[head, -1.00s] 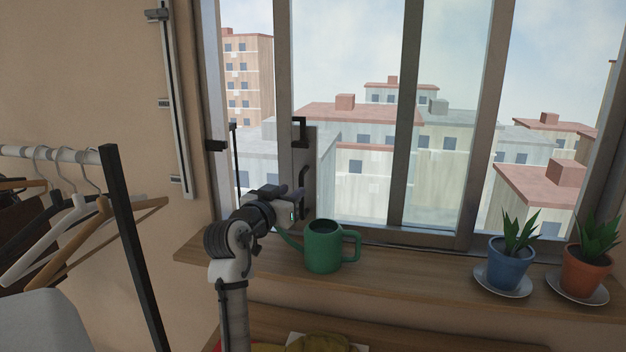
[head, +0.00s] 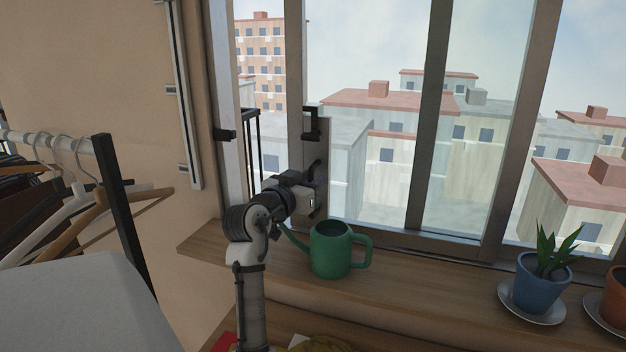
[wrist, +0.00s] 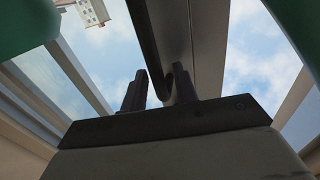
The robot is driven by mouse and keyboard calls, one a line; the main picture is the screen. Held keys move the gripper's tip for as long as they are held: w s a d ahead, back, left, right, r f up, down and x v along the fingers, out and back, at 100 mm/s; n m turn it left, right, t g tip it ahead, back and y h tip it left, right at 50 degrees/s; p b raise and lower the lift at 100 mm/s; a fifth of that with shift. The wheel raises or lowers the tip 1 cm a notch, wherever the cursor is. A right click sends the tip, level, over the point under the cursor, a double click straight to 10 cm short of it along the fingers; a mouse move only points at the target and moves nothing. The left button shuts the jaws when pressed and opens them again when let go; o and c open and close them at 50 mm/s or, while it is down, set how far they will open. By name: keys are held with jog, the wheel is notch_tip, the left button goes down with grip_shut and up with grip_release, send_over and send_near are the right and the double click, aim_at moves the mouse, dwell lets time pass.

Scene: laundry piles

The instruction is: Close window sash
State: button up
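The window sash shows in the head view with its grey left stile (head: 293,60) standing right of the left jamb (head: 224,80), a gap between them. A dark curved handle (head: 319,168) is on the sash's edge plate, partly hidden by my gripper (head: 322,185). In the wrist view, my gripper (wrist: 160,90) has its two dark fingers apart. The dark handle bar (wrist: 150,38) runs down towards the space between them, close to the right finger. I cannot tell whether it touches a finger.
A green watering can (head: 330,250) stands on the wooden sill (head: 420,285) just right of and below my wrist. A potted plant in a blue pot (head: 541,282) and an orange pot (head: 617,305) stand farther right. A clothes rack (head: 122,210) with hangers is at left.

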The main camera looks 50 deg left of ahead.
jog(key=shift+c, duration=0.2)
grip_shut()
